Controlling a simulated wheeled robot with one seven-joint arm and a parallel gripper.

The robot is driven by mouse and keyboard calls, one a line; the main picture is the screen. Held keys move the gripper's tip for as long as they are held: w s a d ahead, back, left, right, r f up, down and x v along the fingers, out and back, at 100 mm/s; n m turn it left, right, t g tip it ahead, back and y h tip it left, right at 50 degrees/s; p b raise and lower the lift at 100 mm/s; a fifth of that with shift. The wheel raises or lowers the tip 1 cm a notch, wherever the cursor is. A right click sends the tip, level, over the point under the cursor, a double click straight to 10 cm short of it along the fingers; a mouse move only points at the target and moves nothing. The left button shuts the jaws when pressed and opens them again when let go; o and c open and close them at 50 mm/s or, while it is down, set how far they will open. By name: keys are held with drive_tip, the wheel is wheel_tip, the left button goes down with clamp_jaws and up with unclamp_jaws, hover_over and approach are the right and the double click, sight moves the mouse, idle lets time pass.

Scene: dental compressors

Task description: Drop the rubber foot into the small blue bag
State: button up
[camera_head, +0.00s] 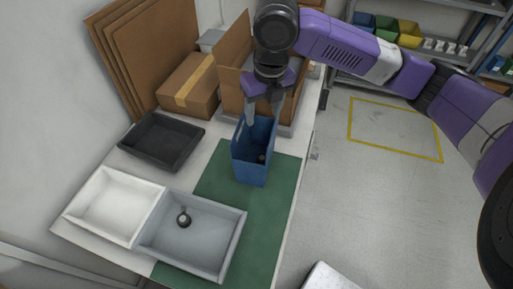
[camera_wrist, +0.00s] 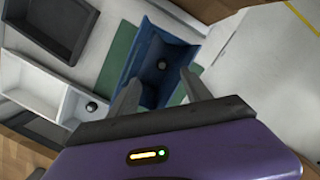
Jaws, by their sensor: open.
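The small blue bag (camera_head: 250,173) stands on the green mat, with its open top towards my gripper. In the wrist view the blue bag (camera_wrist: 142,58) lies ahead of the fingers. A small dark round piece, seemingly a rubber foot (camera_wrist: 162,65), shows inside the bag; it also shows in the head view (camera_head: 262,158). A similar dark round piece (camera_head: 184,218) lies in the grey tray, and it shows in the wrist view (camera_wrist: 91,106). My gripper (camera_head: 263,107) is open and empty, its fingers pointing down above the bag's far rim.
A white tray (camera_head: 90,207) and the grey tray (camera_head: 228,247) sit side by side at the front left. A black tray (camera_head: 150,160) lies behind them. Cardboard boxes (camera_head: 190,85) stand behind the bag. The green mat (camera_head: 262,230) is clear in front of the bag.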

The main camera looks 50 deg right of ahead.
wheel_tip(320, 180, up, 8)
drive_tip(key=s, duration=0.1)
drive_tip(key=shift+a+f, duration=0.2)
drive_tip(key=shift+a, duration=0.05)
idle(0.4)
